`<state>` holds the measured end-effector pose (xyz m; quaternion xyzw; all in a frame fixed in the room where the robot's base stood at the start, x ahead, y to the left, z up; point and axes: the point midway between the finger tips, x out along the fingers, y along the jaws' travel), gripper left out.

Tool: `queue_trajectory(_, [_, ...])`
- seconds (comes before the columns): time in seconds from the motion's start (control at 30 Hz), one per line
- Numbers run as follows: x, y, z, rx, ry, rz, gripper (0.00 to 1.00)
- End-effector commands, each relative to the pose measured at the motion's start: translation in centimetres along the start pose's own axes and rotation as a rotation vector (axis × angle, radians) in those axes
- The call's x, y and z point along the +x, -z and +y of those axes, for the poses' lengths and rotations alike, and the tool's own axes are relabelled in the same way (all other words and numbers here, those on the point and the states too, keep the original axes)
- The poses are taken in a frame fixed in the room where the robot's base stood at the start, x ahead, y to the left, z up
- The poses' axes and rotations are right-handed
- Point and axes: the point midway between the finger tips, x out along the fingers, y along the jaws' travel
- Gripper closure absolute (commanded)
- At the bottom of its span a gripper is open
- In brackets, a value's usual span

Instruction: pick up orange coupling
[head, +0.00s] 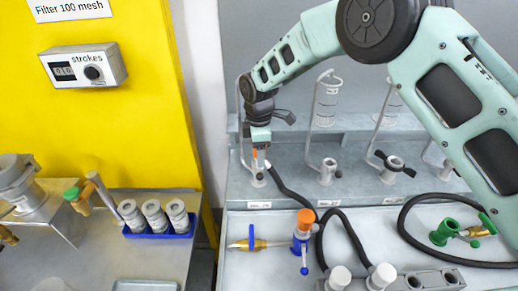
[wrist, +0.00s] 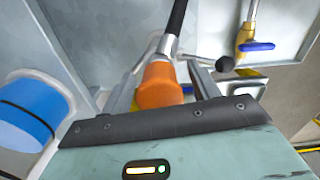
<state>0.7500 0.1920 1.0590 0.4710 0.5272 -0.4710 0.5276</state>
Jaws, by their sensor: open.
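The orange coupling (wrist: 162,86) is on the end of a black hose (wrist: 177,18), with a silver collar between them. In the wrist view it lies between the two fingers of my gripper (wrist: 180,80), which is open. A gap shows to the finger on its right; I cannot tell whether the left finger touches it. In the head view my gripper (head: 259,158) points down at the left station of the grey rack, and only a bit of the orange coupling (head: 254,153) shows there. The rest is hidden by the gripper.
An orange-topped fitting with a blue handle (head: 304,228) stands on the bench, beside a brass valve (head: 250,243). Black hose (head: 345,225) loops across the bench. Wire stands (head: 325,110) rise right of my gripper. A blue rack (head: 160,228) holds metal cylinders at left.

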Motion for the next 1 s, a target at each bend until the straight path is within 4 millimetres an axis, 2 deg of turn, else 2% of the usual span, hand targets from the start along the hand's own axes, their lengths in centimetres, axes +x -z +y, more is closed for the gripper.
queue_trajectory(0.13, [0.9,-0.1,0.0,0.001,0.000,-0.001,0.39])
queue_trajectory(0.33, [1.1,-0.1,0.0,0.001,-0.001,0.000,0.39])
queue_trajectory(0.37, [1.1,-0.1,0.0,0.001,-0.001,0.000,0.45])
queue_trajectory(0.53, [1.0,-0.1,0.0,0.001,-0.001,0.000,0.92])
queue_trajectory(0.6, [1.0,-0.1,0.1,0.001,-0.002,0.000,0.98])
queue_trajectory(0.87, [0.6,0.0,0.1,0.001,-0.003,0.001,0.98])
queue_trajectory(1.0, [-1.3,0.0,0.1,0.001,-0.006,0.003,0.98])
